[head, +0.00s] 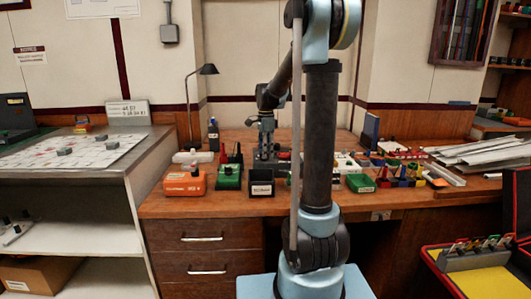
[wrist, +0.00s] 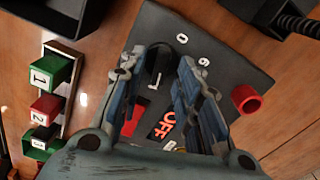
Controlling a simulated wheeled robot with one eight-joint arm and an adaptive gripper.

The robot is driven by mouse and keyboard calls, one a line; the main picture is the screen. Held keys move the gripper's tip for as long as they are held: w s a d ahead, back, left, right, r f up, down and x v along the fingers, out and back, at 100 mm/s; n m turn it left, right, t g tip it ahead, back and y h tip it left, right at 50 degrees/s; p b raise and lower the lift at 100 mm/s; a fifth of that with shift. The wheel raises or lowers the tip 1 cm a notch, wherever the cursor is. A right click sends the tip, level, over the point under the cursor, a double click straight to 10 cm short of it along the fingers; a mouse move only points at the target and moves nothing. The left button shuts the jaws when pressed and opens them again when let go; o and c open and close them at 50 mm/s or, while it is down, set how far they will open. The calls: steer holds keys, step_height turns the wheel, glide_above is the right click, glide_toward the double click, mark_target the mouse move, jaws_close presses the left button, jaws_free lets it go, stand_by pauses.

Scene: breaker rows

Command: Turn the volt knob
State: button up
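In the wrist view a dark grey panel (wrist: 215,55) lies below my gripper (wrist: 162,66). My fingers are apart, one on each side of the knob. I cannot tell whether they touch it. In the head view my gripper (head: 266,145) points down over the wooden desk, behind a small black bin, and the knob is not discernible.
A red cylinder (wrist: 246,99) stands at the panel's right edge. Red and green numbered blocks (wrist: 50,105) are at left. On the desk are an orange box (head: 185,183), a green box (head: 229,178), a black bin (head: 261,189) and a lamp (head: 190,95).

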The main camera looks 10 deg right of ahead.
jaws_close()
